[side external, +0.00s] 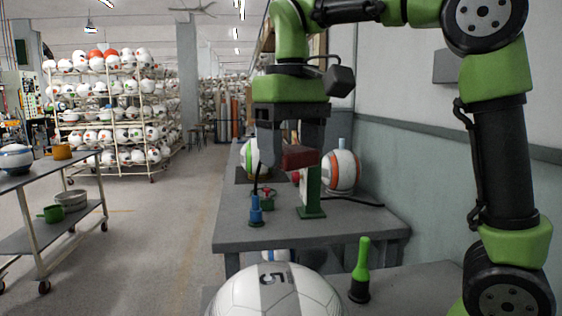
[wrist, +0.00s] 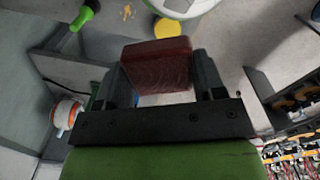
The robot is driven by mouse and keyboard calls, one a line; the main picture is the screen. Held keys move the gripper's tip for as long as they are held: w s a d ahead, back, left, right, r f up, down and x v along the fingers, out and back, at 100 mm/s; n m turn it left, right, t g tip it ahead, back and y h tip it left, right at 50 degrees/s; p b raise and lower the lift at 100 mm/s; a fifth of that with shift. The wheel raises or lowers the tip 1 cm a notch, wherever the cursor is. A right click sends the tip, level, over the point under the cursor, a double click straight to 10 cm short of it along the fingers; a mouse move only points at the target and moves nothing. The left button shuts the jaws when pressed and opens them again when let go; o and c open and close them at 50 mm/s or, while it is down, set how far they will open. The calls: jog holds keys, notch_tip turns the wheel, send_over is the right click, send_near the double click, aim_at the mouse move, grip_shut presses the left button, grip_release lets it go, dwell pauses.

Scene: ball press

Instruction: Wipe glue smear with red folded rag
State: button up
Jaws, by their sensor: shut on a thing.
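The red folded rag (side external: 300,157) is a dark red block held between the fingers of my gripper (side external: 288,148), above the grey bench (side external: 240,232). In the wrist view the rag (wrist: 157,66) fills the space between the two fingers, and my gripper (wrist: 160,75) is shut on it. A white ball with a grey band and a "5" (side external: 262,295) is in the foreground of the side view, apart from the rag.
A green-and-white post (side external: 312,192) stands on the bench just below the rag. A blue bottle-like tool (side external: 256,210) and an orange-and-white ball (side external: 342,172) are nearby. A green-handled tool (side external: 361,272) stands near the front ball. A cart (side external: 50,228) is at left; the aisle is clear.

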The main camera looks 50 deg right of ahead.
jog(key=d, duration=1.1)
jog(key=shift+w+d+f, duration=0.1)
jog(key=shift+w+f, duration=0.05)
jog(key=shift+f, duration=8.6)
jog(key=shift+w+f, duration=0.15)
jog(key=shift+f, duration=8.6)
jog(key=shift+w+d+f, duration=0.3)
jog(key=shift+f, duration=0.3)
jog(key=shift+w+d+r, duration=0.15)
jog(key=shift+w+d, duration=2.45)
jog(key=s+a, duration=0.5)
jog(key=shift+s+a, duration=0.35)
notch_tip(320, 180, up, 8)
jog(key=shift+f, duration=0.2)
